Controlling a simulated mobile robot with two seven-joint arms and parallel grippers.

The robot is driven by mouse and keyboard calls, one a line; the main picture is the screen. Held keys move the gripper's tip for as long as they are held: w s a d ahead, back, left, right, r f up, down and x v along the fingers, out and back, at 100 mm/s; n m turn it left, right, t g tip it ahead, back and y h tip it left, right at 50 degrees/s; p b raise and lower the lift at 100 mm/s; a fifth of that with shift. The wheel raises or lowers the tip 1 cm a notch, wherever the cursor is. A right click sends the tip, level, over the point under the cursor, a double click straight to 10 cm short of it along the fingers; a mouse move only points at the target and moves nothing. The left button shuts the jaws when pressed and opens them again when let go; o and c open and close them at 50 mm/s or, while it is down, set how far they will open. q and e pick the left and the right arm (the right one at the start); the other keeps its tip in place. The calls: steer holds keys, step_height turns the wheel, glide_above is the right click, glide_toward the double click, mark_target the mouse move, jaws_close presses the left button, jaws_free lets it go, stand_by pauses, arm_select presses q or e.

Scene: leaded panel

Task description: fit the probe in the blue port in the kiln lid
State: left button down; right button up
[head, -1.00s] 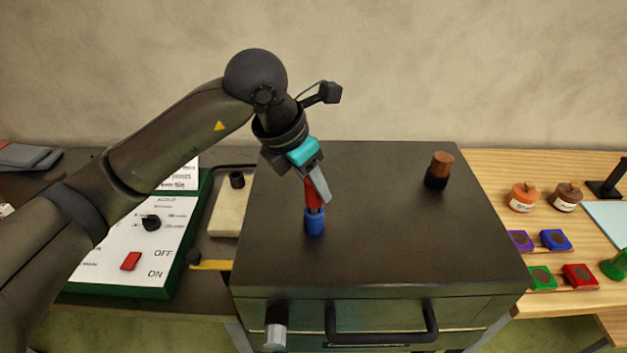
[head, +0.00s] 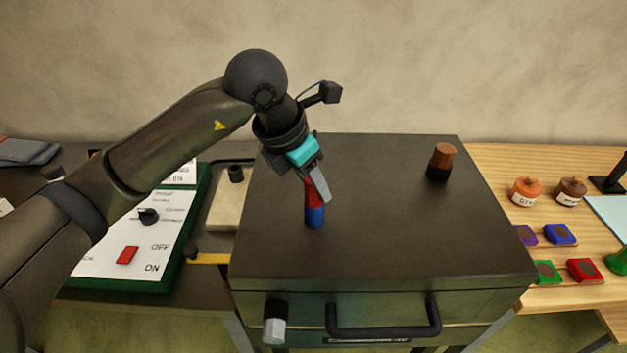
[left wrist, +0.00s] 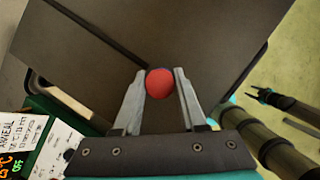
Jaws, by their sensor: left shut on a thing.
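The probe (head: 311,190) is a red rod held by my left gripper (head: 318,188). The gripper is shut on it, and one grey finger covers part of it. The blue port (head: 315,217) is a short upright cylinder on the dark kiln lid (head: 370,240). The probe's lower end meets the top of the port; how deep it sits inside cannot be seen.
A brown and black cylinder (head: 441,163) stands at the lid's back right. A handle (head: 385,330) is on the kiln's front. A switch panel (head: 140,240) lies at left. Jars and coloured blocks are on the wooden table at right. The lid around the port is clear.

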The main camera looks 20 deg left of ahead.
arm_select(q)
steer(key=shift+c, duration=1.9)
jaws_free()
steer(key=shift+r+p, duration=2.3)
steer(key=shift+r, duration=1.25)
steer(key=shift+f, duration=0.1)
